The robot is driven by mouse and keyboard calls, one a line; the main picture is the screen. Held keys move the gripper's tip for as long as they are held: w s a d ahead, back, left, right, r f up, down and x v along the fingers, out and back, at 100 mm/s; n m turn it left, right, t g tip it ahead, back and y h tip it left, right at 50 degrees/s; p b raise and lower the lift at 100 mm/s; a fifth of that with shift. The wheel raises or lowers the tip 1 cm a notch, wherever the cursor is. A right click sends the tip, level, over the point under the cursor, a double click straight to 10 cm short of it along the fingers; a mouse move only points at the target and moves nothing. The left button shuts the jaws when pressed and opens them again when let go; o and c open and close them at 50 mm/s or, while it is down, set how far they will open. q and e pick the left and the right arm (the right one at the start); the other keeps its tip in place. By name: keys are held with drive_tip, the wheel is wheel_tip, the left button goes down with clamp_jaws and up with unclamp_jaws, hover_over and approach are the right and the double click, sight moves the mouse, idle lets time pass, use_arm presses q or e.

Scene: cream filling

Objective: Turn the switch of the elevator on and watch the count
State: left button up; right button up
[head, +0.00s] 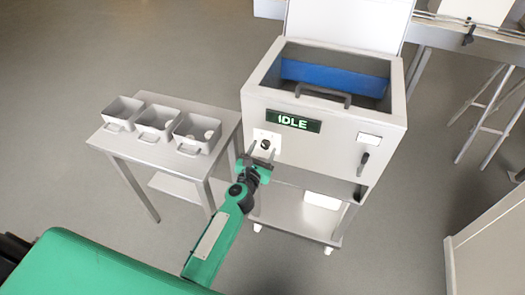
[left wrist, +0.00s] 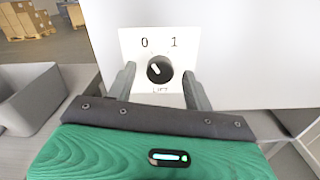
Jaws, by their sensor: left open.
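The elevator switch is a round black knob (left wrist: 159,69) on a white plate (left wrist: 128,42) marked 0, 1 and LIFT. Its white mark points up and left, toward the 0. In the head view the knob (head: 265,144) is on the front of a white machine (head: 315,150). A dark display (head: 293,122) on that front reads IDLE in green. My left gripper (head: 260,153) is open just in front of the plate. In the left wrist view its fingers (left wrist: 160,77) stand either side of the knob, with gaps showing. My right gripper is not in view.
A grey table (head: 160,152) with three metal bins (head: 157,121) stands left of the machine. The machine has an open top with a handle (head: 323,95) and a black lever (head: 363,163) on its front. A white cabinet (head: 490,240) is at the lower right.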

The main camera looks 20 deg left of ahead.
use_arm(q)
drive_tip(key=shift+c, duration=0.2)
drive_tip(key=c, duration=0.9)
drive_tip(key=shift+c, duration=0.2)
drive_tip(key=shift+m, duration=0.3)
drive_tip(key=m+p, duration=0.1)
drive_tip(key=m, duration=0.4)
drive_tip(key=shift+m, duration=0.3)
drive_tip(key=m+p, duration=0.1)
drive_tip(key=m, duration=0.2)
drive_tip(key=shift+m, duration=1.3)
drive_tip(key=shift+p, duration=0.3)
